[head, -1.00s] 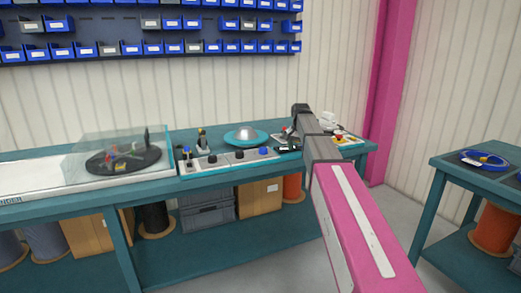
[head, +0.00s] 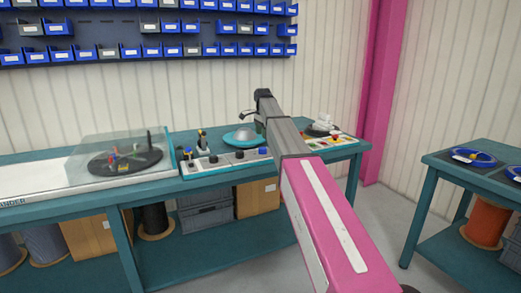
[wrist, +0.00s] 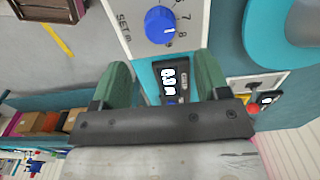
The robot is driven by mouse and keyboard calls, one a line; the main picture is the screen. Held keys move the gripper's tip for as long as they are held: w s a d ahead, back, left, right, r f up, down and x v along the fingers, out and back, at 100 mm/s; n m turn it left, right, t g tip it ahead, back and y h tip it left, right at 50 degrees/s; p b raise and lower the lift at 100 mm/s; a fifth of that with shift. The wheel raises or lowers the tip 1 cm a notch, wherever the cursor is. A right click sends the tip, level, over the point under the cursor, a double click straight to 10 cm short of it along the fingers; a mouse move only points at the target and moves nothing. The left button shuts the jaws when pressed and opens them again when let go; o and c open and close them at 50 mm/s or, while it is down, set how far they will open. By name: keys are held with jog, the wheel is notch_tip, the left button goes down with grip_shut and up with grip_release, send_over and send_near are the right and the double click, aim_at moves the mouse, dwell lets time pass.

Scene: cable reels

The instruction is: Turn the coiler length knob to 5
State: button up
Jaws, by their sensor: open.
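The blue length knob (wrist: 160,27) shows at the top of the wrist view, on a pale panel marked "SET m". The numbers 7 and 8 show beside it, and its white mark appears to point toward the 8. In the head view a blue knob (head: 263,151) sits at the right end of the coiler's control panel (head: 225,161). My gripper (wrist: 160,72) is open and empty, its green fingers apart, with the knob beyond the gap between them.
A teal dish with a grey dome (head: 243,138) stands behind the panel. A clear cover (head: 115,150) over a dark turntable is at left. A panel with coloured buttons (head: 335,138) is at right. A second teal table (head: 470,168) stands farther right.

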aim_at(263, 148)
notch_tip(263, 148, down, 8)
jog(key=shift+f, duration=0.1)
dwell(0.4)
jog(key=c, duration=0.9)
